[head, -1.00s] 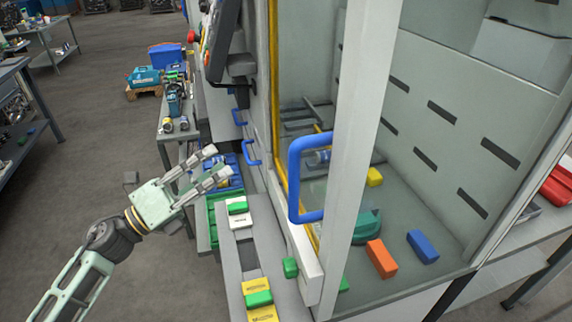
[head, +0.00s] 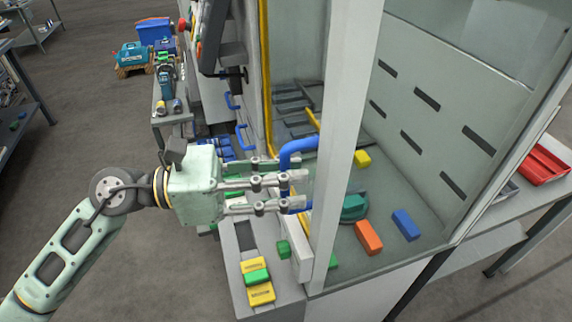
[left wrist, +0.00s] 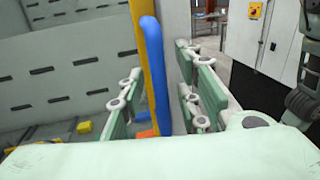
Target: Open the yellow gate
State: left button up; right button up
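The gate has a yellow edge strip (head: 265,60) and a blue bar handle (head: 297,145) beside a pale upright post (head: 342,130). My left gripper (head: 297,190) is at the handle, with its fingers pointing right and hiding the handle's middle. In the left wrist view the blue handle (left wrist: 155,65) stands upright between the two spread fingers, with the yellow strip (left wrist: 136,40) just to its left. The fingers look open around it; I see no clear contact. My right gripper is in neither view.
Inside the cabinet lie a yellow block (head: 362,158), an orange block (head: 368,238) and a blue block (head: 406,225). A ledge with yellow and green blocks (head: 257,277) runs below my left gripper. Open floor (head: 90,130) lies to the left.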

pick_arm(q)
jog(key=shift+d, duration=0.15)
jog(key=shift+c, duration=0.4)
grip_shut()
